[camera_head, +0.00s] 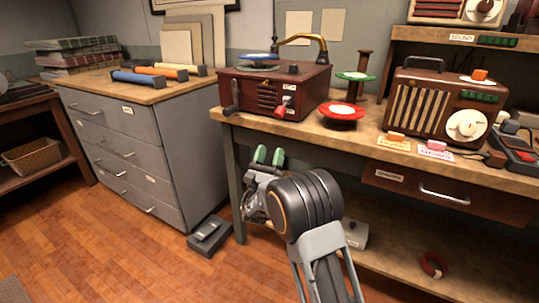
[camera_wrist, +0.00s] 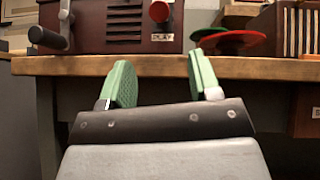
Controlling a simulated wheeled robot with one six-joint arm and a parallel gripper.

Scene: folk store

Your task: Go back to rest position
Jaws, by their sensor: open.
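My gripper (camera_head: 269,156) is in front of the wooden workbench (camera_head: 345,128), low near its front edge and left leg. In the wrist view my gripper (camera_wrist: 160,82) shows two green finger pads set wide apart, with nothing between them. It is open and empty. Beyond the fingers, the bench edge (camera_wrist: 150,66) runs across the view, with a dark red record player box (camera_wrist: 120,28) on top. The box has a red knob (camera_wrist: 159,11) above a PLAY label. My gripper appears apart from the bench and the box.
The record player (camera_head: 275,92), a red and green spool stand (camera_head: 342,110) and a radio (camera_head: 435,105) stand on the bench. A grey drawer cabinet (camera_head: 130,140) is at left. A grey pedal (camera_head: 209,235) lies on the wooden floor, which is clear at front left.

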